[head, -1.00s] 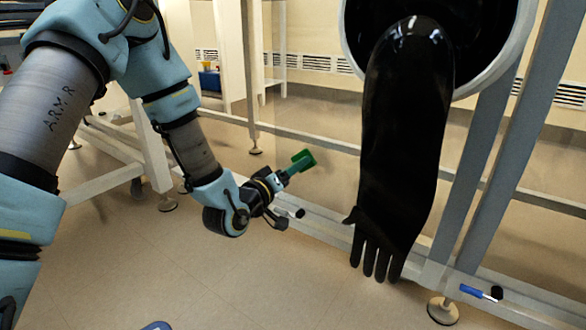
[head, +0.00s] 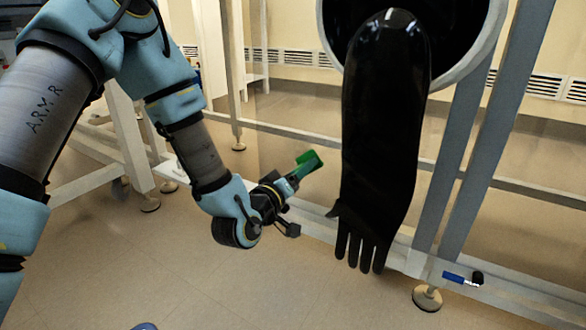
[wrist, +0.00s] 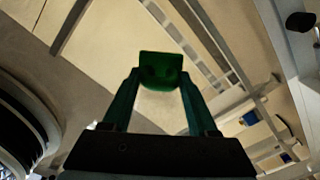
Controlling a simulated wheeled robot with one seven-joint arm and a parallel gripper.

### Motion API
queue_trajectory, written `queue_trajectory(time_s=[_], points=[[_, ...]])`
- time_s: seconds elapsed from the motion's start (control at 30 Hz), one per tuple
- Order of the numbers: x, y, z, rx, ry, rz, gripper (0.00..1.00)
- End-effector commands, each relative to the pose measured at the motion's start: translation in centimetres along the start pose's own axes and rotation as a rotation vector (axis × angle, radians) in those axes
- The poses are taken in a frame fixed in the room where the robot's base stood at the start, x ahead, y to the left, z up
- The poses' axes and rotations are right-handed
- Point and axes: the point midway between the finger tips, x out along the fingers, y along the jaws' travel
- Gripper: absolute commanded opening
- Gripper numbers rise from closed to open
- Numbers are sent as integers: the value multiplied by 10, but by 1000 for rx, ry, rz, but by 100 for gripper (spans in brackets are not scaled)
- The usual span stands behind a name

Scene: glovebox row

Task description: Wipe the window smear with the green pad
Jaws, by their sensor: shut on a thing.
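My gripper (head: 294,176) is shut on the green pad (head: 309,159), which sticks out beyond the fingertips. The pad is held in the air, just left of a hanging black glove and apart from it. In the wrist view the green pad (wrist: 162,68) sits between the tips of the two fingers of my gripper (wrist: 160,88). I cannot make out the window smear in either view.
A long black glove (head: 382,140) hangs from a round white-rimmed port (head: 487,48). Grey frame posts (head: 460,160) and a low rail stand behind it. A blue-handled part (head: 455,278) sits on the lower rail at right.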

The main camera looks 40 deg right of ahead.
Motion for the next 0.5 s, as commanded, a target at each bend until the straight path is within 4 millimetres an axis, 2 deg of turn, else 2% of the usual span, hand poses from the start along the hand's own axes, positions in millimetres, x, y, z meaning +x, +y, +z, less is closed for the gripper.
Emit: queue_trajectory(time_s=[0.17,0.5], points=[[1,10,7,0,0,3,15],[-1,20,-6,1,1,3,15]])
